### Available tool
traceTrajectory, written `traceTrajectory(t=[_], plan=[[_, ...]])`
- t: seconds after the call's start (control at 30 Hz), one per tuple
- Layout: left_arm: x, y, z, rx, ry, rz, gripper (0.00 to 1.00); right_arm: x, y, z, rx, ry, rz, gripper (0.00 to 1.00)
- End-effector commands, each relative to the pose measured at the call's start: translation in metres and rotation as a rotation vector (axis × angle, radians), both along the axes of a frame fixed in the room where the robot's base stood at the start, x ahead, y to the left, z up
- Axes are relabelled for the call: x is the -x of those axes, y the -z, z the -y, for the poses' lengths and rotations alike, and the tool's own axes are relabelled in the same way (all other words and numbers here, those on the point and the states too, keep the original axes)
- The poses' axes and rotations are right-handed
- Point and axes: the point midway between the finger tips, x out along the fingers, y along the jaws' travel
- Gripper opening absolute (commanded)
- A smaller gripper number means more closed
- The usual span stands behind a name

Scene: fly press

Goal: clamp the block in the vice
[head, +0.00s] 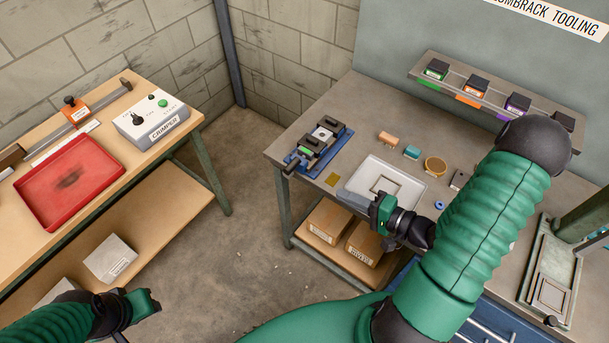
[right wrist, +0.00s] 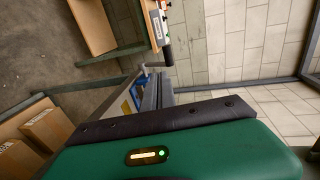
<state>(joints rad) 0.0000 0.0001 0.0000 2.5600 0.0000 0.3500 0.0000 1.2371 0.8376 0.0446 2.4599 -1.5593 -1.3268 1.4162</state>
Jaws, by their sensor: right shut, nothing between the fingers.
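The vice (head: 343,141) is blue with dark jaws and sits at the left end of the right-hand bench; its blue side shows partly in the right wrist view (right wrist: 138,88). A pale piece with a dark centre (head: 322,133) shows on it; I cannot tell whether this is the block or part of the vice. An orange block (head: 388,139) and a teal block (head: 411,152) stand apart on the bench. My right gripper (head: 344,195) is shut and empty near the bench's front edge, apart from the vice. My left gripper (head: 153,301) is low at left, its finger gap unclear.
A rack (head: 455,78) of several dark blocks is behind. Cardboard boxes (head: 328,222) are on the shelf below. A red tray (head: 105,150) and crimper box (head: 150,120) occupy the left bench.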

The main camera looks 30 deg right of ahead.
Motion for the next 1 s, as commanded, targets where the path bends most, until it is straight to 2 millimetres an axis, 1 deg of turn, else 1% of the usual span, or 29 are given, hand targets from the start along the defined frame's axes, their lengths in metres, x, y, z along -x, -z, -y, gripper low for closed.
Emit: traceTrajectory(t=[0.17, 0.5, 0.6, 0.7, 0.8, 1.0], plan=[[0.0, -0.004, 0.0, 0.0, 0.0, 0.0, 0.36, -0.024, 0.004, -0.011, -0.001, -0.006, 0.001, 0.0], [0.0, -0.015, 0.0, 0.0, 0.0, 0.0, 0.36, -0.091, 0.019, -0.039, 0.001, -0.007, 0.001, 0.0], [0.0, -0.022, 0.0, 0.0, 0.0, 0.0, 0.36, -0.107, 0.015, -0.046, 0.002, -0.006, 0.002, 0.0], [0.0, -0.025, 0.0, 0.0, 0.0, 0.0, 0.36, -0.117, 0.015, -0.05, 0.004, -0.004, 0.002, 0.0], [0.0, -0.026, 0.0, 0.0, 0.0, 0.0, 0.36, -0.123, 0.015, -0.052, 0.003, -0.003, 0.001, 0.0], [0.0, -0.025, 0.0, 0.0, 0.0, 0.0, 0.36, -0.124, 0.016, -0.052, 0.004, -0.002, 0.002, 0.0]])
